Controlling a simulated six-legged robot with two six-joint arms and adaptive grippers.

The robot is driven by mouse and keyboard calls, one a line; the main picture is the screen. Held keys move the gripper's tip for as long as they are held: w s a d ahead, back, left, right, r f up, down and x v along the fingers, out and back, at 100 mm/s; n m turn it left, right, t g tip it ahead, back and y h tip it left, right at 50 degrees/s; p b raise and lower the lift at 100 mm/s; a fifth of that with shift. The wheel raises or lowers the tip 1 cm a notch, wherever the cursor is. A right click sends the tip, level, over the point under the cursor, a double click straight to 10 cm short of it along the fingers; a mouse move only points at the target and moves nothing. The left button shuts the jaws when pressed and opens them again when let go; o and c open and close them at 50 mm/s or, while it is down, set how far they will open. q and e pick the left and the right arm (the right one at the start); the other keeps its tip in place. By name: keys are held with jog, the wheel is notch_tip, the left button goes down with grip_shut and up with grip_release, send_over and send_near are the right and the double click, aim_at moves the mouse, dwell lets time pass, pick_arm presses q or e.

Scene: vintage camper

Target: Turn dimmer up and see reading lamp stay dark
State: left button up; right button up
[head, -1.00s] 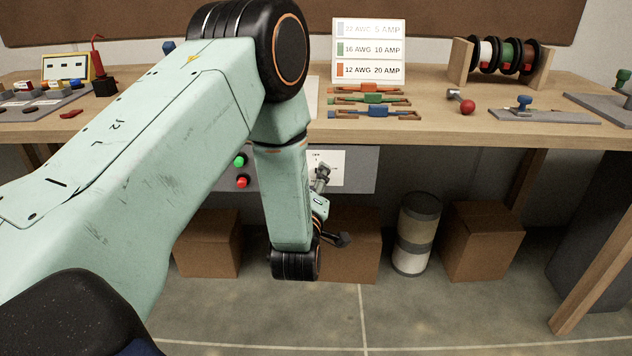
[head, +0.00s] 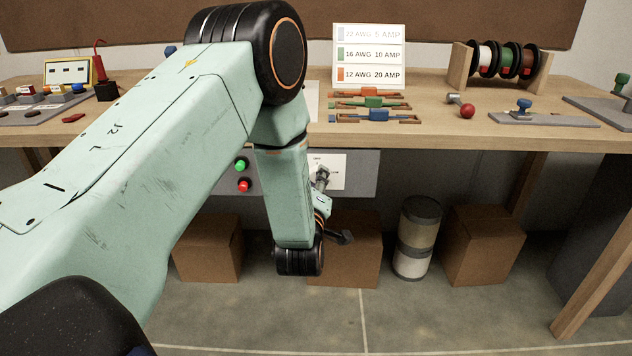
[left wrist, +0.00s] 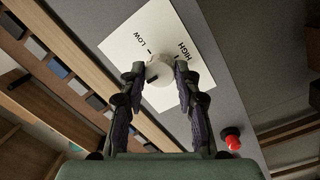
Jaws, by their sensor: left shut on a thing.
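The dimmer knob (left wrist: 159,64) is a pale round dial on a white plate (left wrist: 120,46) marked LOW and HIGH, fixed to the grey panel under the bench. My left gripper (left wrist: 160,76) has a dark finger on each side of the knob and is shut on it. In the head view, my left gripper (head: 322,176) is small and partly hidden by my arm, in front of the white plate (head: 338,170). I cannot make out a reading lamp in these views. My right gripper is not in view.
The grey panel (head: 360,186) also has a green button (head: 240,165) and a red button (head: 243,186). Cardboard boxes (head: 484,244) and a canister (head: 417,238) stand below. The bench top (head: 440,125) holds fuses, a gauge chart (head: 368,56) and wire spools (head: 505,58).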

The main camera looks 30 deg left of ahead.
pick_arm(q)
jog(key=shift+c, duration=0.9)
grip_shut()
jog(key=shift+w+r+m+g+y+p, duration=0.1)
jog(key=shift+m+g+y+p, duration=0.3)
jog(key=shift+m+p, duration=3.35)
jog(key=shift+w+r+m+g+y+p, duration=0.15)
jog(key=shift+m+y, duration=0.45)
jog(key=shift+m, duration=6.8)
jog(key=shift+s+r+m+g+y+p, duration=0.1)
jog(key=shift+m+g+y+p, duration=0.35)
jog(key=shift+m+p, duration=3.35)
grip_release()
jog(key=m+b, duration=0.3)
jog(key=m, duration=0.1)
jog(key=shift+b, duration=0.3)
